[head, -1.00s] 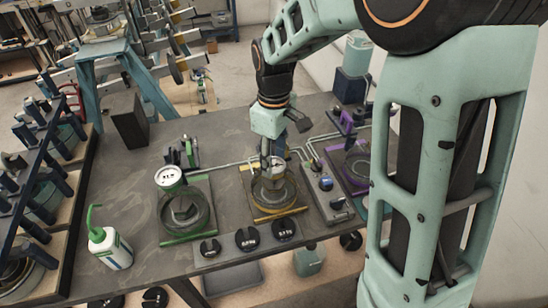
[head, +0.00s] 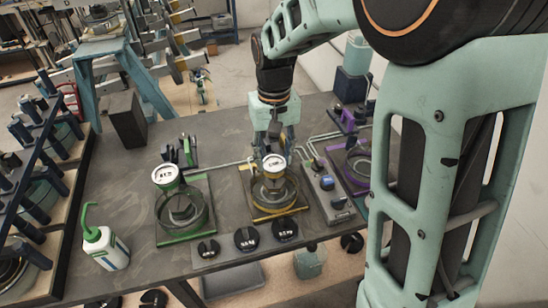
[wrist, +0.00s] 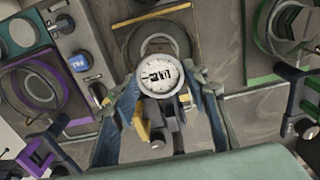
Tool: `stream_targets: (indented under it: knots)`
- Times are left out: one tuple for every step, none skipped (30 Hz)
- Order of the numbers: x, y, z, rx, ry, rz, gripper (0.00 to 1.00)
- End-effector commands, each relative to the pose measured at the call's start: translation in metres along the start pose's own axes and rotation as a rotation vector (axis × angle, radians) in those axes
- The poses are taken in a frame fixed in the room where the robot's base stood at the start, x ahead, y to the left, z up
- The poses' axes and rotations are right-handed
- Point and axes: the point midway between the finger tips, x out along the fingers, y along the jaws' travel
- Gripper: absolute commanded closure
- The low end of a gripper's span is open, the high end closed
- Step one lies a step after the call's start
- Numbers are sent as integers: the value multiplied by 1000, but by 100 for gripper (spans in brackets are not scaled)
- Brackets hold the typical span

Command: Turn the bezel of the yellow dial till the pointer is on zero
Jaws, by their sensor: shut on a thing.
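The yellow dial (head: 274,162) is a round white face on a yellow-framed station in the middle of the bench. It also shows in the wrist view (wrist: 162,70), with dark marks on the face; I cannot read where the pointer stands. My gripper (head: 272,146) is at the dial's back edge. In the wrist view its two fingers (wrist: 164,92) reach along the left and right sides of the dial and are shut on its bezel. The fingertips cover parts of the rim.
A green dial station (head: 167,175) stands to the left and a purple one (head: 357,165) to the right. Black slotted weights (head: 246,238) lie in front. A squeeze bottle (head: 104,247) stands at the front left.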

Motion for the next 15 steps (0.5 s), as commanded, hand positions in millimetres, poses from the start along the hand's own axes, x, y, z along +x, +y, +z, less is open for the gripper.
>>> stream_targets:
  knots:
    - [0,0,-1,45,3,0,83]
    - [0,0,-1,73,3,0,83]
    - [0,0,-1,111,3,0,83]
    - [0,0,-1,139,3,0,83]
    - [0,0,-1,168,3,0,83]
    - [0,0,-1,206,3,0,83]
    - [0,0,-1,234,3,0,83]
    - [-1,0,-1,263,3,0,83]
    - [-1,0,-1,301,4,0,83]
    - [-1,0,-1,329,4,0,83]
    - [-1,0,-1,357,4,0,83]
    - [-1,0,-1,395,4,0,83]
    - [-1,0,-1,424,4,0,83]
    - [-1,0,-1,452,4,0,83]
    - [-1,0,-1,490,4,0,83]
